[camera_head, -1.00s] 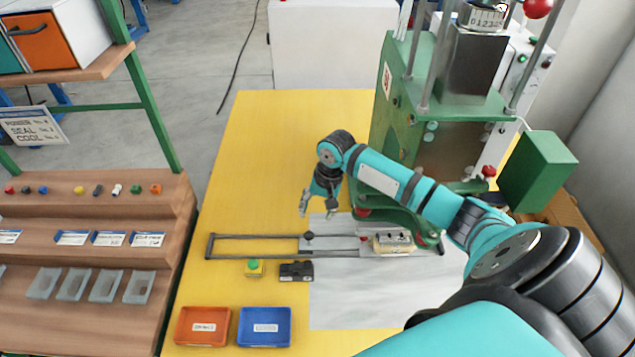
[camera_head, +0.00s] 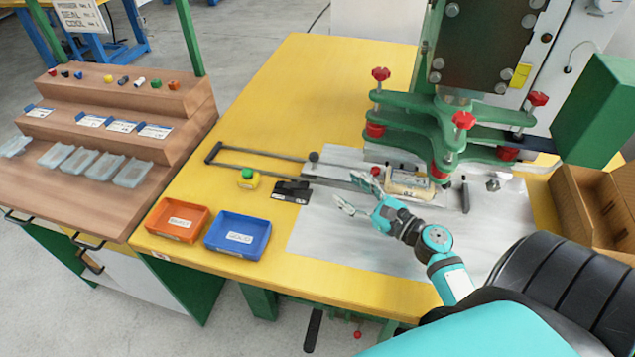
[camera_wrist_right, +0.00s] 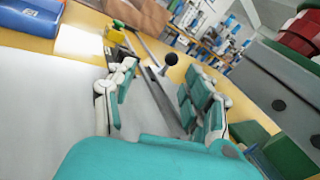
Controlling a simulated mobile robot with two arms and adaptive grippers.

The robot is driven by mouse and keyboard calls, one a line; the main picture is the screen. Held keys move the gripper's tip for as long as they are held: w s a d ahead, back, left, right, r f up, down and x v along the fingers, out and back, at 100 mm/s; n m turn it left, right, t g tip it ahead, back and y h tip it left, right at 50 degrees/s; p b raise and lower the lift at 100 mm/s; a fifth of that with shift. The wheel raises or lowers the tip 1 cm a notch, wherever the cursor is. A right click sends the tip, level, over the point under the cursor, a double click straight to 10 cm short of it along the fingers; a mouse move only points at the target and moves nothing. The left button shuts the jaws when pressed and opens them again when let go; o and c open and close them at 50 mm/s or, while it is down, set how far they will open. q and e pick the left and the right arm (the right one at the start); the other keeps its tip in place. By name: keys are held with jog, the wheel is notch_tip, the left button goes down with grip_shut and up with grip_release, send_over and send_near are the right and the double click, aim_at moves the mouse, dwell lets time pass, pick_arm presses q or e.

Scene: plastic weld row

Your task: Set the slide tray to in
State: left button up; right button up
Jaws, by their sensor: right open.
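The slide tray assembly is a long dark rail frame (camera_head: 245,154) on the yellow table, with a grey strip running right toward the green press. A black knob (camera_head: 313,157) stands on the frame. A cream block (camera_head: 408,184) sits at the right end, under the press. My right gripper (camera_head: 345,203) is open and empty, low over the grey mat, in front of the rails and left of the block. In the right wrist view, its fingers (camera_wrist_right: 160,98) are spread, with the black knob (camera_wrist_right: 171,60) beyond them, apart. My left gripper is not in view.
The green press (camera_head: 450,125) with red knobs stands behind the block. Orange (camera_head: 176,219) and blue (camera_head: 238,236) bins stand at front left. The mat's front is clear.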

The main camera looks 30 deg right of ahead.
aim_at(318, 160)
jog(key=shift+s+d+f+m+h, duration=0.3)
jog(key=shift+s+d+m+h, duration=0.2)
jog(key=shift+d, duration=0.15)
jog(key=shift+s+d+f+m+h, duration=0.25)
jog(key=shift+s+d+m+h, duration=0.15)
jog(key=shift+s+d+m, duration=0.15)
jog(key=w, duration=0.4)
jog(key=shift+a+r, duration=0.1)
jog(key=shift+a, duration=0.1)
jog(key=w, duration=0.4)
jog(key=w+a+p, duration=0.1)
jog(key=w, duration=0.7)
jog(key=shift+w+a, duration=0.3)
jog(key=shift+a, duration=0.05)
jog(key=shift+w, duration=0.5)
jog(key=c, duration=1.1)
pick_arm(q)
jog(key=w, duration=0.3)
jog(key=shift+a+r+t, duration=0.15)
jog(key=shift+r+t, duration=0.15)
pick_arm(e)
grip_shut()
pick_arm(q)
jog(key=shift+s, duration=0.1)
